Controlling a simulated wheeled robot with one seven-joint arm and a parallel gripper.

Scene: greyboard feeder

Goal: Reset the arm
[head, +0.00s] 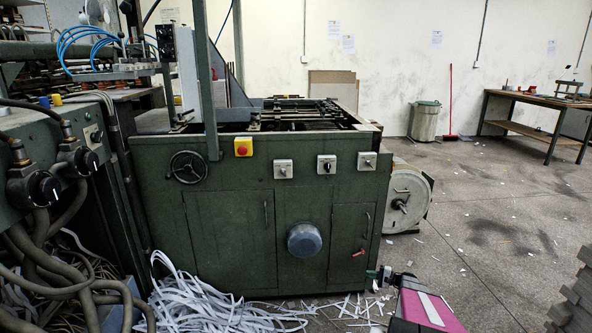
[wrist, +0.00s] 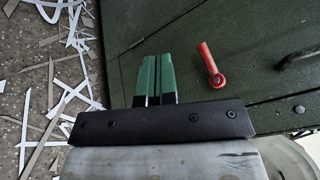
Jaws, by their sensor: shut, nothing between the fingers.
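My gripper (head: 374,273) shows at the lower middle right of the head view, low in front of the dark green machine (head: 230,230). Its arm comes up from the bottom edge. In the wrist view its two green fingers (wrist: 156,72) lie side by side, shut, with nothing held. A red lever (wrist: 210,64) on the machine's door is just to the right of the fingertips in the wrist view, apart from them. The same lever shows in the head view (head: 358,253), above and left of the gripper.
White paper strips (head: 205,305) are heaped on the floor at the machine's foot. A grey stack (head: 575,290) stands at the lower right. A large reel (head: 408,200) sits at the machine's right side. Open floor (head: 480,225) lies right of it, before a wooden table (head: 535,100).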

